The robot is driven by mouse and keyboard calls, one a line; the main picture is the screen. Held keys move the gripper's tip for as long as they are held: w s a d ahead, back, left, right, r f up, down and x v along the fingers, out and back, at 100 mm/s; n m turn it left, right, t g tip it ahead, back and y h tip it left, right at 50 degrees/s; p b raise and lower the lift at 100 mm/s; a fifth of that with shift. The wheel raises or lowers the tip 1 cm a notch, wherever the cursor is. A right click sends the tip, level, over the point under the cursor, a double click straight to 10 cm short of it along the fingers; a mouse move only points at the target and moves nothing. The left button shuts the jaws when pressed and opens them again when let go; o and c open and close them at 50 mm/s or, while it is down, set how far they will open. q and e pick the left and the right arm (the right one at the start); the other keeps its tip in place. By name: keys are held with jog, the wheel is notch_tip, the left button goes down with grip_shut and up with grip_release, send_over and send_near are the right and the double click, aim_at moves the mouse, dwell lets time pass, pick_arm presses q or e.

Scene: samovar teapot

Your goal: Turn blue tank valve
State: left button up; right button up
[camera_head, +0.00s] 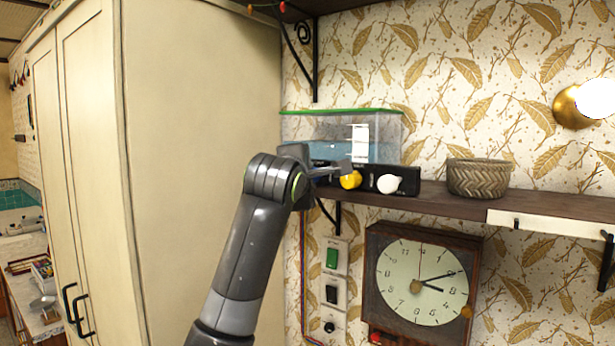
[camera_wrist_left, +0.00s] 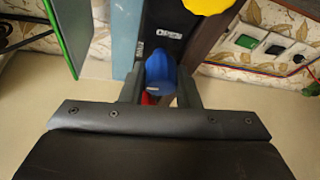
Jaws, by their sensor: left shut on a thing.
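The blue valve knob (camera_wrist_left: 161,74) shows in the left wrist view on the end of a black panel (camera_wrist_left: 166,32). My left gripper (camera_wrist_left: 160,90) has one finger on each side of the knob and is shut on it. In the head view my left gripper (camera_head: 335,170) reaches the panel's left part from below, and the blue knob is hidden there. The clear tank (camera_head: 385,130) with a green lid and blue content stands on the shelf behind the panel. My right gripper is not in view.
A yellow knob (camera_head: 350,180) and a white knob (camera_head: 388,184) sit right of my gripper on the panel. A woven basket (camera_head: 478,178) stands on the shelf (camera_head: 432,195). Below are a clock (camera_head: 422,284) and wall switches (camera_head: 332,292). A tall cabinet (camera_head: 200,150) stands left.

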pick_arm(q)
jog(key=o, duration=1)
jog(key=shift+c, duration=0.2)
jog(key=shift+s+a, duration=0.1)
jog(key=shift+s, duration=0.15)
jog(key=b+v, duration=0.8)
jog(key=v, duration=0.9)
jog(key=shift+b, duration=0.35)
jog(key=shift+w+r, duration=0.1)
